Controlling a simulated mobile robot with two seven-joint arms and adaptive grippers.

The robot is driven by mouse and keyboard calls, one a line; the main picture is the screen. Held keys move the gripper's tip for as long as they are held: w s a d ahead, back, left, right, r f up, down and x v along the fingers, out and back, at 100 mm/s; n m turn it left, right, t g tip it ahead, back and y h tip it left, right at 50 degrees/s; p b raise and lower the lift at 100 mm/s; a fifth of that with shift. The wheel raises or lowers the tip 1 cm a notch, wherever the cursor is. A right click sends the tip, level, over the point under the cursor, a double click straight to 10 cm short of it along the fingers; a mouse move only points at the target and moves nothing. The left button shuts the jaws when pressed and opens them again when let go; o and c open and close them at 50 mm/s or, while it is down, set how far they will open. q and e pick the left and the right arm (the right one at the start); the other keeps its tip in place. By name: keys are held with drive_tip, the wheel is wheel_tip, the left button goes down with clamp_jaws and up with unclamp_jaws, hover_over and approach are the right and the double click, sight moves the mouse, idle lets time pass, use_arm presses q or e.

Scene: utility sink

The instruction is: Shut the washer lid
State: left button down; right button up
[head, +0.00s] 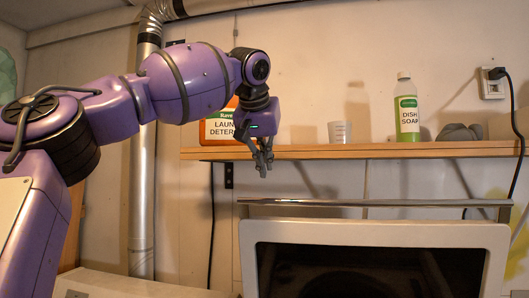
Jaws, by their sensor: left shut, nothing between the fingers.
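The washer lid (375,233) stands raised at the bottom right, a pale frame around a dark window (370,272). Its lower part is cut off by the picture's edge. A shiny metal bar (375,203) runs just above and behind its top edge. My left gripper (263,170) hangs fingers down, shut and empty, above and near the lid's upper left corner, apart from it. My left arm reaches in from the left. My right gripper is not in view.
A wooden shelf (350,151) runs along the wall behind my gripper. It holds an orange laundry detergent box (217,128), a cup (340,132), a green dish soap bottle (407,112) and grey items (458,133). A metal duct (143,170) stands at the left. A black cord (517,130) hangs right.

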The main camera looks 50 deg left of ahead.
use_arm(q)
drive_tip(key=f+p, duration=0.1)
drive_tip(key=f, duration=0.3)
drive_tip(key=shift+s+f+p, duration=0.2)
drive_tip(key=shift+p, duration=0.2)
drive_tip(key=shift+w+f, duration=0.1)
drive_tip(key=shift+f, duration=0.2)
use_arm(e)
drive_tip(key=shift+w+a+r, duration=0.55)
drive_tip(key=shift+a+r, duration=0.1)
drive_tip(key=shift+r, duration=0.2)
use_arm(q)
drive_tip(key=shift+d, duration=0.1)
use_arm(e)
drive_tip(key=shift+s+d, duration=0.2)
